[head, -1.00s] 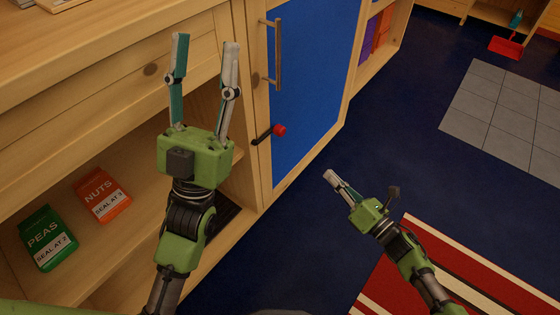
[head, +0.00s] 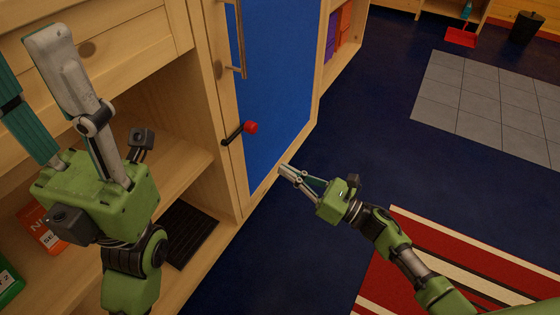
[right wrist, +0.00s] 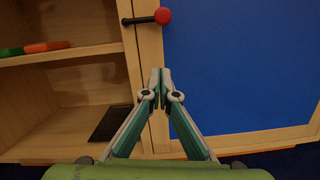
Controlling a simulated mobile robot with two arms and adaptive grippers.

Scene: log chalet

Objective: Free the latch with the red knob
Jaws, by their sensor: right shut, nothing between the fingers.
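The latch is a dark lever (head: 233,135) with a red knob (head: 250,128), on the wooden frame beside the blue cabinet door (head: 275,80). The lever lies roughly level, its knob reaching over the door's edge. In the right wrist view the red knob (right wrist: 162,15) is at the top, above my fingertips. My right gripper (head: 286,170) is shut and empty, below and right of the knob in the head view and apart from it. My left gripper (head: 22,52) is open and empty in front of the drawers at left, one fingertip cut off by the picture edge.
A metal handle (head: 239,45) stands upright on the door frame above the latch. Open shelves at left hold an orange packet (head: 40,232), a green packet (head: 8,283) and a dark slatted mat (head: 188,235).

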